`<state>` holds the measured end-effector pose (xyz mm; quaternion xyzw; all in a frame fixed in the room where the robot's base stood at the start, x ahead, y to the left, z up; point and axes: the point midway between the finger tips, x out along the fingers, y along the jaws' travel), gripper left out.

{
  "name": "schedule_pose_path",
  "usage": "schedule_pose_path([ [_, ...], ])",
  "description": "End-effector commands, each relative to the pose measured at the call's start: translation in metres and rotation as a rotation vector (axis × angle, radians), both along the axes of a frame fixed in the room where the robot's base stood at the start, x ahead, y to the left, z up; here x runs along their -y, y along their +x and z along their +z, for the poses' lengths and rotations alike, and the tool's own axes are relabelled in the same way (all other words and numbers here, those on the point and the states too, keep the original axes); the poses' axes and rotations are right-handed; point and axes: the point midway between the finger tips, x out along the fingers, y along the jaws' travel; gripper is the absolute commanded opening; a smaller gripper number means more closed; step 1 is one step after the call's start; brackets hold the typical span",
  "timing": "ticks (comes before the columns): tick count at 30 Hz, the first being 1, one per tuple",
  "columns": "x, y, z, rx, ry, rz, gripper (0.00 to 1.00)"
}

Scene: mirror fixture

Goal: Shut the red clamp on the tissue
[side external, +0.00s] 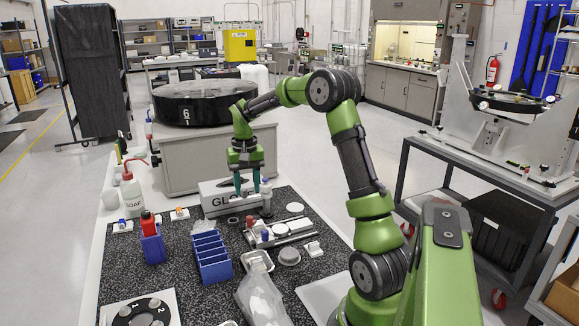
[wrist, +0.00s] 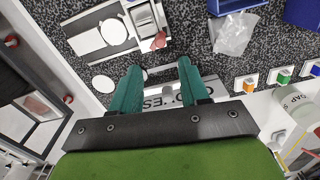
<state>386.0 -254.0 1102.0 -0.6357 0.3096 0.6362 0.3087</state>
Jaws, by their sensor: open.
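The red clamp looks like the small red piece (side external: 250,221) on the white and grey fixture (side external: 282,231) on the speckled mat. The red piece also shows in the wrist view (wrist: 158,42), beside a grey block on the fixture. I cannot make out the tissue or tell whether the clamp is raised or down. My gripper (side external: 246,191) hangs pointing down by the glove box, behind the fixture. Its two teal fingers are apart with nothing between them, also in the wrist view (wrist: 158,66).
The glove box (side external: 214,203) is close beside my fingers. A blue divided rack (side external: 211,259), a blue holder (side external: 153,248) with a red-topped item, a metal tray (side external: 257,261) and a clear bag (side external: 262,300) stand nearby.

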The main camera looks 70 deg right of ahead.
Motion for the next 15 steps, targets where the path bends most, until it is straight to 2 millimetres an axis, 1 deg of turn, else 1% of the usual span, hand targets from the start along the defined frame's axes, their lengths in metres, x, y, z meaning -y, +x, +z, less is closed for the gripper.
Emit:
schedule_pose_path([
  [1, -0.001, -0.001, -0.013, -0.003, 0.005, 0.001, 0.45],
  [6, -0.001, 0.000, -0.049, -0.002, 0.005, 0.001, 0.45],
  [10, -0.001, -0.001, -0.071, -0.002, 0.004, 0.000, 0.45],
  [15, 0.000, 0.000, -0.089, 0.000, 0.002, 0.000, 0.45],
])
